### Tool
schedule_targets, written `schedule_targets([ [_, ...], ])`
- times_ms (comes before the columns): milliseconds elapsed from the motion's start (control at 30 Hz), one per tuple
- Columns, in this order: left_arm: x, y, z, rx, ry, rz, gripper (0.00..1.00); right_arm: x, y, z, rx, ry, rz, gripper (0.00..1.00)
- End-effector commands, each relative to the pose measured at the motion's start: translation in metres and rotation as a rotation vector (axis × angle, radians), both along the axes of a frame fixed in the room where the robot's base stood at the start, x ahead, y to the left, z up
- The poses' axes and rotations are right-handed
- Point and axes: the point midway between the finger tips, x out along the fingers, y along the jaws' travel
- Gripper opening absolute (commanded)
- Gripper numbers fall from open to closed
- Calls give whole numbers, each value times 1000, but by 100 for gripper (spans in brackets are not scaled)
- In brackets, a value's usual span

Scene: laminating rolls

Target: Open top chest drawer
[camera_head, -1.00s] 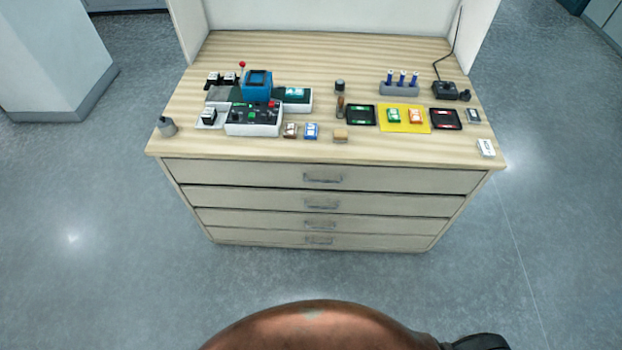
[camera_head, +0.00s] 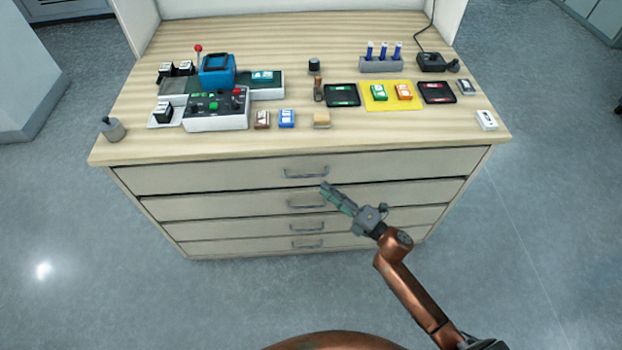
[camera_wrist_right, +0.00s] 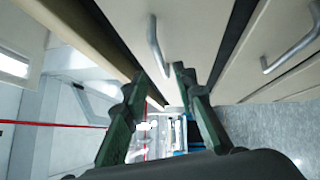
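The chest of drawers has a pale top drawer (camera_head: 215,174), which looks shut, with a grey bar handle (camera_head: 305,173) at its middle. My right gripper (camera_head: 327,188) is just below and right of this handle, in front of the chest. In the right wrist view the two green fingers of the right gripper (camera_wrist_right: 160,74) are apart with nothing between them. The top handle (camera_wrist_right: 155,45) shows just beyond the fingertips, roughly in line with the gap; I cannot tell whether they touch. My left gripper is not in view.
Lower drawers carry similar handles, such as the second handle (camera_head: 306,204). The floor in front is clear.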

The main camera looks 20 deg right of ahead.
Motion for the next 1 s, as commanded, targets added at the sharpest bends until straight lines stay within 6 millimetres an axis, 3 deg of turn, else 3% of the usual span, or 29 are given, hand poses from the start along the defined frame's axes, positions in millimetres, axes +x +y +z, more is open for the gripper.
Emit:
schedule_targets([
  [400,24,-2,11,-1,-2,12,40,52,29,6,3,4,-2,26],
  [800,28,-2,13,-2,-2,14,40,60,33,8,4,5,-4,26],
  [1000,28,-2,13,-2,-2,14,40,60,32,8,4,5,-4,13],
])
